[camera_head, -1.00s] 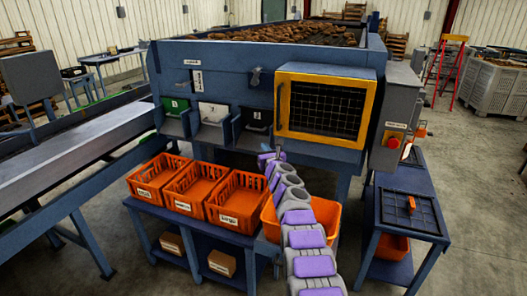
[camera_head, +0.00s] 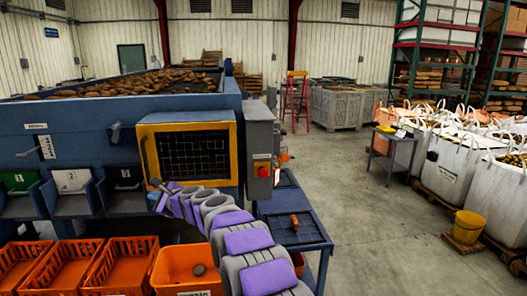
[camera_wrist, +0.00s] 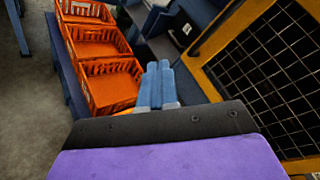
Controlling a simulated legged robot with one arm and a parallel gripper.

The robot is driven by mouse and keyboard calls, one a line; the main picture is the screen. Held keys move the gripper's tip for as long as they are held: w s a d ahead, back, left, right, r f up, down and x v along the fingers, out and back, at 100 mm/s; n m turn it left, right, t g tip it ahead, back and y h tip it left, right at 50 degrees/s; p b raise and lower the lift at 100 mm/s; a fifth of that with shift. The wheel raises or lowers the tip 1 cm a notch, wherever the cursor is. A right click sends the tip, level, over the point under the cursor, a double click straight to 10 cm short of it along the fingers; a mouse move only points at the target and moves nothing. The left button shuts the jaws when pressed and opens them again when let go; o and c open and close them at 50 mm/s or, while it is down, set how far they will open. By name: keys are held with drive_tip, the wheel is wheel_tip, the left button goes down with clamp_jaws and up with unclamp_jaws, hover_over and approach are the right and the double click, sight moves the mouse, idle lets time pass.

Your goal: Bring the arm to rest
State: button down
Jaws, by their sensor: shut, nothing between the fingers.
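My arm, grey with purple pads, reaches from the bottom of the head view toward the blue grading machine (camera_head: 80,130). My gripper (camera_head: 155,184) is at its far end, in front of the lower left corner of the yellow-framed mesh panel (camera_head: 146,128). In the wrist view my gripper (camera_wrist: 158,68) shows two blue fingers side by side, closed together with nothing between them. The yellow-framed panel (camera_wrist: 208,84) is to their right, and the orange crates (camera_wrist: 108,92) are to their left and below. Contact with the machine cannot be told.
A blue side table (camera_head: 318,236) with an orange-handled item is to the right. A grey control box with a red button (camera_head: 262,168) is near the arm. Open floor (camera_head: 370,225) lies farther right.

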drive_tip(key=s+d+f+n+g+h, duration=0.3)
drive_tip(key=s+d+n+h, duration=0.1)
drive_tip(key=s+d, duration=1.2)
drive_tip(key=s+d+f+n+g+h, duration=0.4)
drive_tip(key=s+d+n, duration=0.3)
drive_tip(key=s+d, duration=0.9)
drive_tip(key=s+d+f+n+g+h, duration=0.3)
drive_tip(key=s+d, duration=1.3)
drive_tip(key=s, duration=0.8)
drive_tip(key=shift+d+f+n+h, duration=0.2)
drive_tip(key=shift+f+n+h, duration=0.65)
drive_tip(key=shift+n, duration=0.35)
drive_tip(key=shift+r, duration=0.1)
